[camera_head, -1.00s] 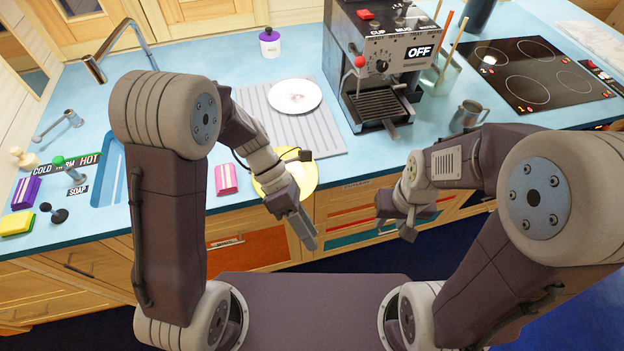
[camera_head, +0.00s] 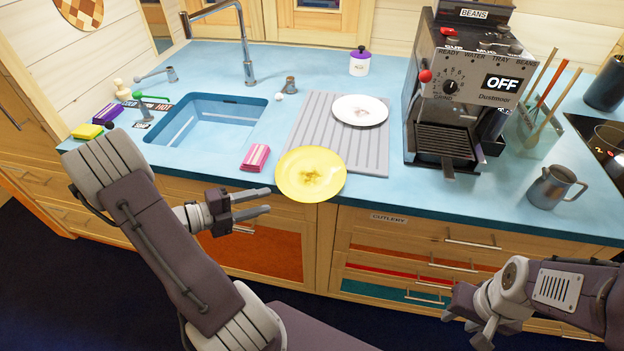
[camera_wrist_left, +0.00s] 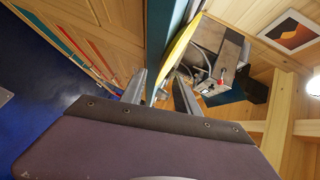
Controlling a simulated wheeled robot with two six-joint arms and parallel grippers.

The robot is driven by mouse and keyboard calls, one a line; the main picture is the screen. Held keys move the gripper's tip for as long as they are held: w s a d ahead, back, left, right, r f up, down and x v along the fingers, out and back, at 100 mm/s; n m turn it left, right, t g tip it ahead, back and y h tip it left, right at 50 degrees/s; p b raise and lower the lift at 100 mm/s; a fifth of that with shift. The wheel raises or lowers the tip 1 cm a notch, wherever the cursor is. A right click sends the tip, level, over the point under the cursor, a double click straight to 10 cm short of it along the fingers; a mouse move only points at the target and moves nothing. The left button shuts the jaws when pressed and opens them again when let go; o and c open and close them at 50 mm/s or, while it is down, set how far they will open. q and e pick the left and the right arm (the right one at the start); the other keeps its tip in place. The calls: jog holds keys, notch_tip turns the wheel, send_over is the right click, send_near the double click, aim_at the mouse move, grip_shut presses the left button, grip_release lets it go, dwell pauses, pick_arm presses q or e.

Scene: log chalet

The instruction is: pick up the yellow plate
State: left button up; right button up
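The yellow plate (camera_head: 311,170) lies at the counter's front edge, its near rim reaching slightly past the edge, beside the grey drying mat (camera_head: 375,162). My left gripper (camera_head: 268,201) is open and empty, just left of the plate's near rim and in front of the counter, its fingers pointing right towards the plate. In the left wrist view the plate (camera_wrist_left: 181,48) shows edge-on as a yellow strip beyond my open fingers (camera_wrist_left: 159,77). My right gripper (camera_head: 465,325) is low at the right, in front of the drawers, its fingers apart and empty.
A white plate (camera_head: 360,111) lies on the mat. The coffee machine (camera_head: 452,110) and a metal jug (camera_head: 555,188) stand right. The sink (camera_head: 205,122) is left. Drawers (camera_head: 400,255) lie below the counter.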

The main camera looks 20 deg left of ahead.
aim_at(290, 195)
pick_arm(q)
jog(key=x, duration=0.4)
jog(key=b+x, duration=0.1)
jog(key=x, duration=0.4)
jog(key=shift+d+r, duration=0.15)
jog(key=shift+d, duration=0.3)
jog(key=shift+s, duration=0.1)
jog(key=shift+c, duration=1)
grip_shut()
